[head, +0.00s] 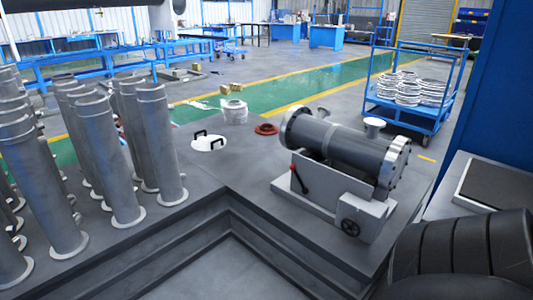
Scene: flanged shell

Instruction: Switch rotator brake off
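The grey flanged shell (345,145) lies horizontally on a light grey rotator base (325,205) on the dark bench at the right of centre. A lever with a red grip and a dark lower end (299,179), which looks like the brake lever, stands tilted on the near left side of the base. A black handwheel (350,227) is on the front face of the base. Which lever position means on or off cannot be told. Neither of my grippers is in view.
Several grey flanged pipes (160,145) stand upright at the left. A white plate with black handles (208,142), a red ring (266,129) and a wrapped white part (234,111) lie behind. A blue cart (408,115) holds flanges. The bench's stepped inner corner is bare.

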